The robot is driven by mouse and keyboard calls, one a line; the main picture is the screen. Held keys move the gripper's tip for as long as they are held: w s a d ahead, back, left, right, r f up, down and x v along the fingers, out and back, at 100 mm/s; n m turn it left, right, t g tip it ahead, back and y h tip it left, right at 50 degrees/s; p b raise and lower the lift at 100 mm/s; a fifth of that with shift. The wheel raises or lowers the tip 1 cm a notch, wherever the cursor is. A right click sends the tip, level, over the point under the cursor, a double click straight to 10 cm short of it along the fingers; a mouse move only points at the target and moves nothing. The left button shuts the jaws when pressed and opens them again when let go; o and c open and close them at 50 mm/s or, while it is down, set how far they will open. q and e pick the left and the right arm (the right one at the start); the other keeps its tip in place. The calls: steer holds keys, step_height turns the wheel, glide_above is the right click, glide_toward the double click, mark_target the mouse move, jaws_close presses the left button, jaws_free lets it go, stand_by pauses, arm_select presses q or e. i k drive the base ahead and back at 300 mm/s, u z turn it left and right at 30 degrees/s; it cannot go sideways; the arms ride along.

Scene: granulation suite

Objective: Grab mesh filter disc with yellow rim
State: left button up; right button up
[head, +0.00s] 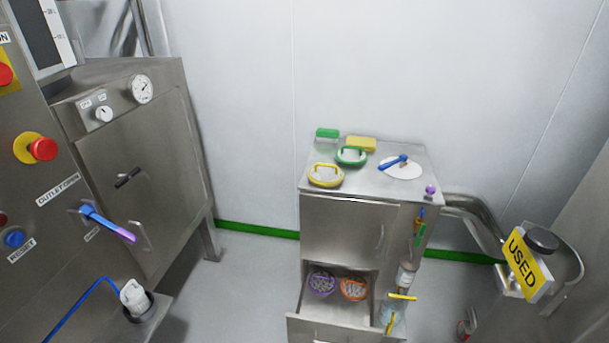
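The mesh filter disc with yellow rim (325,175) lies flat on the steel cabinet's top (347,191), near its front left corner. It has a yellow handle bar across it. A similar disc with a green rim (351,156) lies just behind it and to the right, very close to it; I cannot tell whether they touch. Neither of my grippers is in view.
A green-topped block (327,134), a yellow sponge-like block (361,144) and a white disc with a blue tool (394,163) share the top. Below, an open drawer (332,305) holds a purple disc (321,284) and an orange disc (353,289). A control-panel machine (120,160) stands left.

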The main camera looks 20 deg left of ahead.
mark_target(321, 174)
steer(key=u, duration=0.6)
steer(key=i, duration=1.15)
steer(key=z, duration=1.35)
